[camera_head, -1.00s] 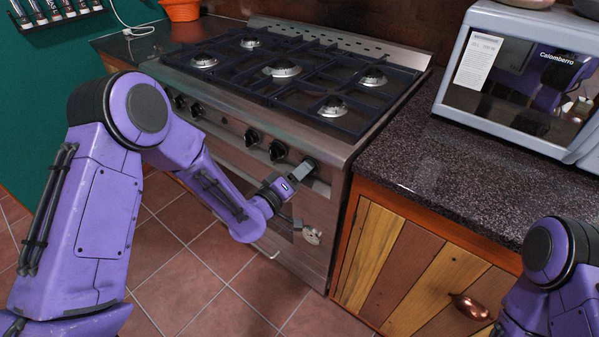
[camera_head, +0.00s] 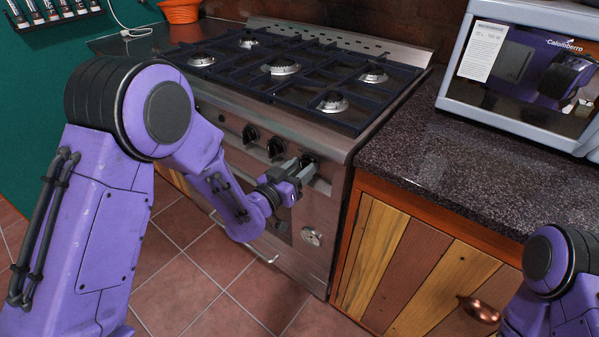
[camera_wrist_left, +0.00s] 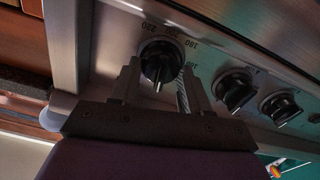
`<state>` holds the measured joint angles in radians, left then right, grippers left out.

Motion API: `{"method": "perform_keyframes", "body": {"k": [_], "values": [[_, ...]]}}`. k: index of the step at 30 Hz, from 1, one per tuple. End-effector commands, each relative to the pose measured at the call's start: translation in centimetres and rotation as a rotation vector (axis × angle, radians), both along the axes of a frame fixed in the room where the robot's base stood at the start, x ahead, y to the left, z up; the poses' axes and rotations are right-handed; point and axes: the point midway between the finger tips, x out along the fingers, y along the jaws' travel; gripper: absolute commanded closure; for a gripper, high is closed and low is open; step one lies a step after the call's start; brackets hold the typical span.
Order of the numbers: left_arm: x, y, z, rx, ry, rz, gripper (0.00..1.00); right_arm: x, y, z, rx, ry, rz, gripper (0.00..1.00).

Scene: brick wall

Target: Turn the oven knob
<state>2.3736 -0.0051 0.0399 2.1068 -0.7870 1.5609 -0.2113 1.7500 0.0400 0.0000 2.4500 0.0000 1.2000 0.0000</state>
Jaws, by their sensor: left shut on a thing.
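The stove's front panel (camera_head: 228,128) carries a row of black knobs. My left gripper (camera_head: 303,168) is at the rightmost knob (camera_head: 310,159), which the fingers partly hide in the head view. In the left wrist view the gripper (camera_wrist_left: 158,77) has one finger on each side of this black knob (camera_wrist_left: 160,58) and is shut on it. Numbers are printed on the metal around the knob. My right gripper is out of view; only part of my right arm shows at the lower right.
Dark burner grates (camera_head: 285,75) cover the stove top. A small round dial (camera_head: 311,237) is on the oven front below the gripper. A granite counter (camera_head: 440,165) with a microwave (camera_head: 480,110) stands to the right, above a wooden cabinet (camera_head: 395,250).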

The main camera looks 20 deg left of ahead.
Motion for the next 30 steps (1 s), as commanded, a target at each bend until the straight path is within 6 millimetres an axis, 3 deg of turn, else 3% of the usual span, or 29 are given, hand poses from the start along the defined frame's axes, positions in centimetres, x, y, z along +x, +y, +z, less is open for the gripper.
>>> {"method": "perform_keyframes", "body": {"k": [12, 28, 29, 30], "values": [[-0.05, -0.05, -0.1, 0.17, -0.06, 0.001, 0.84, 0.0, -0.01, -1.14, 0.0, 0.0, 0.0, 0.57], [-0.06, -0.05, -0.04, 0.193, -0.068, 0.001, 0.84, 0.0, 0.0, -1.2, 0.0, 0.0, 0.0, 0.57], [-0.06, -0.05, -0.04, 0.193, -0.068, 0.001, 0.51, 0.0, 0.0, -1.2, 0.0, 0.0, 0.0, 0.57], [-0.06, -0.06, -0.04, 0.192, -0.067, 0.001, 0.46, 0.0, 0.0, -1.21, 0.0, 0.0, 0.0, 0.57]]}}
